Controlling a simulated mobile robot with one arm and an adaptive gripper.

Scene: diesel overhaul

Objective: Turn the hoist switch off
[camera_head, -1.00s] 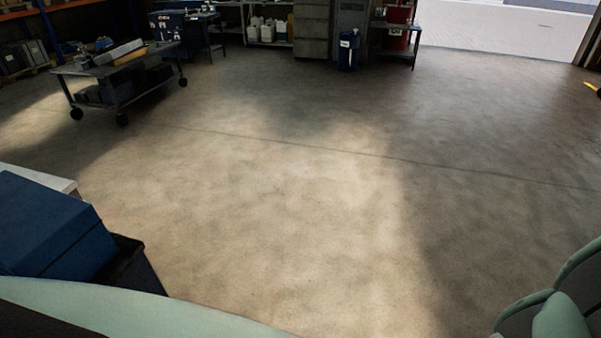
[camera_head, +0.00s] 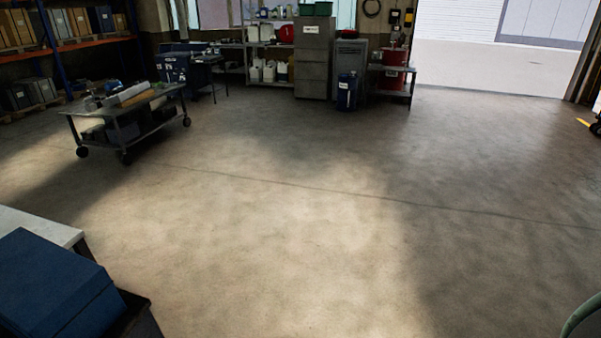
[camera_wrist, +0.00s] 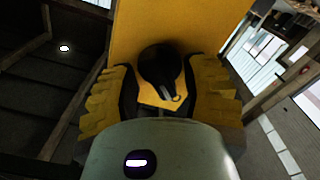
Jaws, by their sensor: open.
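A large yellow surface (camera_wrist: 180,25) fills the upper middle of that view, beyond the fingers. A dark rounded part shows between the fingers; I cannot tell what it belongs to. In the head view, small boxes (camera_head: 408,16) hang on the far back wall, too small to identify. My gripper is out of the head view.
A wheeled cart (camera_head: 125,112) stands at the left, and a blue box (camera_head: 50,285) is close at the lower left. Grey cabinets (camera_head: 314,60) and a side table with red containers (camera_head: 396,79) line the back. The middle floor is clear.

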